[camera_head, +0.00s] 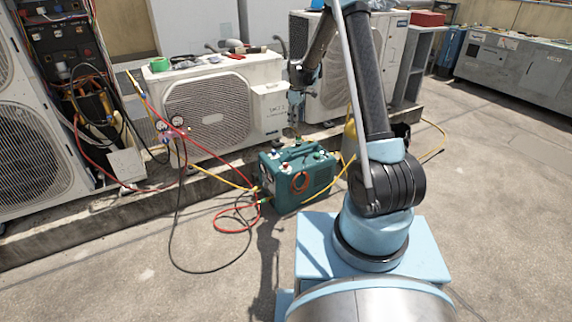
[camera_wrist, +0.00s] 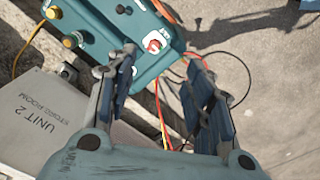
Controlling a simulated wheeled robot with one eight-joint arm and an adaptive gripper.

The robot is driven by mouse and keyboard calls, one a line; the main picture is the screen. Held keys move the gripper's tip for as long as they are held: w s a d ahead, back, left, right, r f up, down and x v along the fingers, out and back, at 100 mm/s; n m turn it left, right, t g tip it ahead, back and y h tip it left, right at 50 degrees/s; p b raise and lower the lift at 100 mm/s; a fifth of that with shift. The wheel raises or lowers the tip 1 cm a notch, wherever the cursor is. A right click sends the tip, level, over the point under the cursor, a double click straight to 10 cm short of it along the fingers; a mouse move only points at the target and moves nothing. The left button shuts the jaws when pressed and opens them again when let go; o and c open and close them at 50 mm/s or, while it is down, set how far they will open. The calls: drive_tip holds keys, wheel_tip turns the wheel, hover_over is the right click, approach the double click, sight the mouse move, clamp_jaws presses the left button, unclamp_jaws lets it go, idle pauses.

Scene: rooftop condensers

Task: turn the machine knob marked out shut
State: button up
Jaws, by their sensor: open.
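The teal machine (camera_head: 308,184) stands on the ground in front of the outdoor units, with a handle and several small knobs on top. In the wrist view, the machine's top (camera_wrist: 105,25) fills the upper left. A red knob in a white ring (camera_wrist: 153,43) sits near its edge, beside a small white label whose lettering I cannot read for certain. My gripper (camera_wrist: 164,66) is open and empty, its fingertips either side of and below that knob in the picture, apart from it. In the head view my gripper (camera_head: 294,131) hangs above the machine's top.
Two yellow knobs (camera_wrist: 66,28) are on the machine's left. Red, yellow and black hoses (camera_head: 235,215) run from the machine across the ground to gauges (camera_head: 170,125). Open concrete lies at right.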

drive_tip(key=n, duration=0.2)
hover_over(286, 163)
wheel_tip(286, 163, down, 10)
wheel_tip(286, 163, down, 18)
drive_tip(key=shift+f, duration=0.2)
idle(0.3)
drive_tip(key=c, duration=1)
